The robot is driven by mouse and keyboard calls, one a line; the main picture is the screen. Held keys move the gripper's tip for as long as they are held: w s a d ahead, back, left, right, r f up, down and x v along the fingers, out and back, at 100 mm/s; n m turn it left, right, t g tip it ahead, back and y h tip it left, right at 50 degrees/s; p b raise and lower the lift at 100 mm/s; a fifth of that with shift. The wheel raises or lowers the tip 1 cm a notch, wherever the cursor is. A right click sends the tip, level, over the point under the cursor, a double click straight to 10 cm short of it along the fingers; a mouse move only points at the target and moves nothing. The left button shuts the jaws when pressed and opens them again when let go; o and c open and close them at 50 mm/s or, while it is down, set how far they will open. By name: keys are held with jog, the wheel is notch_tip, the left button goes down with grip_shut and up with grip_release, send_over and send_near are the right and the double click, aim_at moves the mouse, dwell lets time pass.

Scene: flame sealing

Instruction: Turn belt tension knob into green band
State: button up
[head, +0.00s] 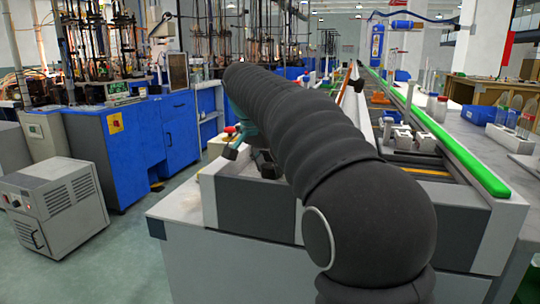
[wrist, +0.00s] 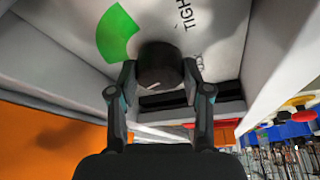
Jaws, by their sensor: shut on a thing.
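In the wrist view, the round dark belt tension knob (wrist: 158,66) stands on a pale panel (wrist: 215,45). My gripper (wrist: 160,78) is shut on the knob, with one finger at each side of it. The green band (wrist: 117,34) is a curved patch on the panel, above and left of the knob. Black lettering starting "TIGH" is printed at the upper right. I cannot make out for sure where the knob points. In the head view, my arm covers the knob, and only part of my gripper shows at the left of the machine's near end.
The long machine (head: 255,205) runs away from me, with a green rail (head: 455,160) along its right side. A grey wheeled unit (head: 55,205) and blue cabinets (head: 135,145) stand at the left. Pale walls flank the panel closely in the wrist view.

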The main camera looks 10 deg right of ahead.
jog(key=m+p, duration=0.1)
jog(key=m, duration=0.1)
jog(key=shift+w+m+g+h, duration=0.1)
jog(key=shift+m+g+h, duration=0.3)
jog(key=m+g, duration=0.1)
jog(key=m, duration=0.2)
jog(key=shift+w+a+f+m, duration=0.1)
jog(key=shift+m, duration=0.2)
jog(key=m+g, duration=0.1)
jog(key=m, duration=0.2)
jog(key=shift+m+g, duration=0.3)
jog(key=shift+g, duration=0.1)
jog(key=shift+w+m+g, duration=0.1)
jog(key=shift+m+g, duration=0.6)
jog(key=shift+m, duration=1)
jog(key=o, duration=1.2)
jog(key=shift+c, duration=0.2)
